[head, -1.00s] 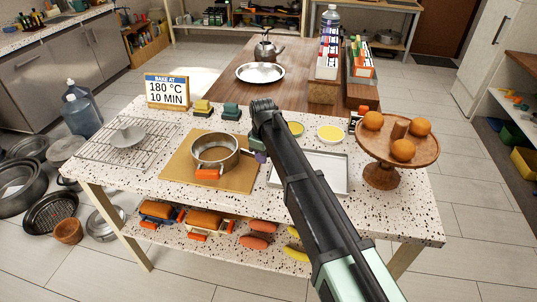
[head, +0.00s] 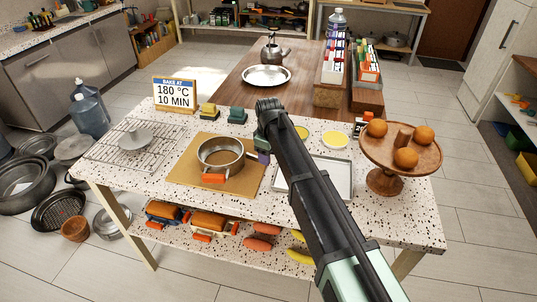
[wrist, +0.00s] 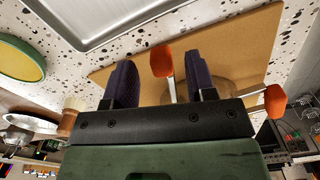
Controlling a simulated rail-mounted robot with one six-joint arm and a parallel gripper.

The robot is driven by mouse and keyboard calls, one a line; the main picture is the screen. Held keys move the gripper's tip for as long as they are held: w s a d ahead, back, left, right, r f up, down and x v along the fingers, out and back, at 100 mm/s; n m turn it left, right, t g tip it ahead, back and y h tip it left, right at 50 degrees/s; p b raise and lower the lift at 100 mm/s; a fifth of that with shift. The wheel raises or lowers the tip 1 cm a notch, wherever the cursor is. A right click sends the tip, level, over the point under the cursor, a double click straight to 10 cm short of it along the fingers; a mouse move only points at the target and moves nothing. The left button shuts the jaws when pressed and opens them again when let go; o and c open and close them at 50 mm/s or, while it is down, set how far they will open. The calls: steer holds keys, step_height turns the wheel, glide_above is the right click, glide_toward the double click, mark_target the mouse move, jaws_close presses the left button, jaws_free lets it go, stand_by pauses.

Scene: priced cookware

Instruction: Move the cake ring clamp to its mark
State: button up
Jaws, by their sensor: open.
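The cake ring clamp (head: 220,153) is a round metal band on the tan board (head: 188,178), with an orange tab at its front in the head view. My gripper (head: 262,152) is at the ring's right side, partly hidden by my arm. In the wrist view my gripper (wrist: 162,80) is open, with two dark purple fingers apart. One orange handle (wrist: 161,60) shows between the fingers, and another orange tip shows at the right. I cannot tell whether a finger touches the clamp. I cannot make out a distinct mark for it.
A grey tray (head: 340,180) lies right of the board, partly behind my arm. A wooden stand (head: 386,180) with oranges is further right. A wire rack (head: 112,148) with a pale dish is at the left. A temperature sign (head: 175,94) and small green and yellow blocks stand behind.

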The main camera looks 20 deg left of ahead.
step_height(320, 180, up, 8)
steer(key=p, duration=0.6)
steer(key=shift+r+p, duration=0.25)
steer(key=shift+p, duration=0.15)
steer(key=shift+f, duration=0.1)
steer(key=shift+c, duration=0.5)
